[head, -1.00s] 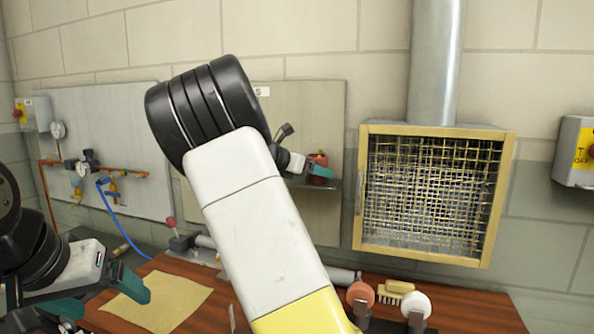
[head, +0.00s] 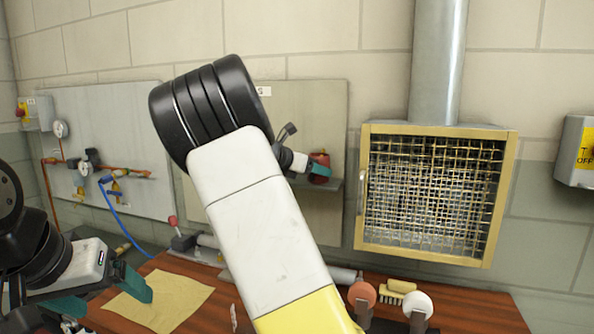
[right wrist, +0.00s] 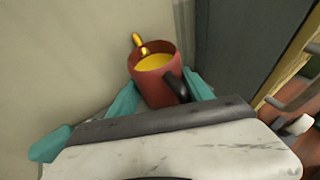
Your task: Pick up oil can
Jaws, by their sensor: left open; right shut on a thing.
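The oil can (right wrist: 157,85) is a red, cup-like can with a yellow top, a yellow spout and a black handle. In the right wrist view it stands between the teal fingers of my right gripper (right wrist: 160,97), which is shut on it. My left gripper (head: 100,297) is open and empty at the lower left, near the yellow cloth.
A wooden bench (head: 470,312) carries a yellow cloth (head: 165,300), a brush (head: 398,287) and several tools. A mesh-fronted vent box (head: 430,195) hangs on the wall to the right. My right arm hides the middle of the view.

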